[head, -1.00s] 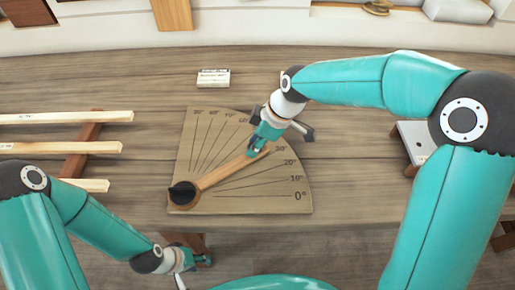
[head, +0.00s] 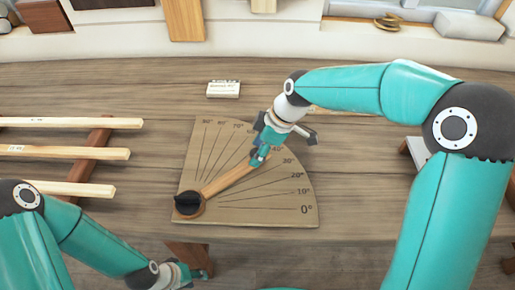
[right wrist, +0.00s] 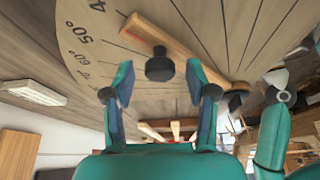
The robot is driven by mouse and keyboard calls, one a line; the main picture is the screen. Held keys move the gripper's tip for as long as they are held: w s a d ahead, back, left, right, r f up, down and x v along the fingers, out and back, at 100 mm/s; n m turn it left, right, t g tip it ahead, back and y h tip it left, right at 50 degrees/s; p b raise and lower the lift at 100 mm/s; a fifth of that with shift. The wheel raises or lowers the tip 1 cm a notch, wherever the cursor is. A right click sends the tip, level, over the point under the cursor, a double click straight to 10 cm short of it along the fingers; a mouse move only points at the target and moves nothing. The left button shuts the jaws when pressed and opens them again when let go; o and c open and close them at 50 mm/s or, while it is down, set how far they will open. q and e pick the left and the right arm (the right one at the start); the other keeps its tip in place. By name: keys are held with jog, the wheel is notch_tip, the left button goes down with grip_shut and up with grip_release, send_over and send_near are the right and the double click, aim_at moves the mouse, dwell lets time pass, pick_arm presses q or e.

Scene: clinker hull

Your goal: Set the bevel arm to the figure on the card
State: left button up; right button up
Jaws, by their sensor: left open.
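The bevel arm (head: 228,177) is a wooden bar on a dark pivot (head: 189,204). It lies across the fan-shaped degree board (head: 270,213), pointing near the 40° mark. The card (head: 223,89) stands behind the board; its figure is too small to read surely. My right gripper (head: 258,160) is at the bar's outer end. In the right wrist view, its fingers (right wrist: 160,93) are apart, one on each side of a dark knob (right wrist: 160,67) on the bar, with visible gaps. My left gripper (head: 196,274) is open and empty, low by the bench's front edge.
Several pale wooden strips (head: 70,153) lie across a brown support at the left of the bench. A pale block-like thing (head: 414,152) is partly hidden behind my right arm. The bench between the strips and the board is clear.

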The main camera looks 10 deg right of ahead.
jog(key=v, duration=1.2)
jog(key=shift+f, duration=0.1)
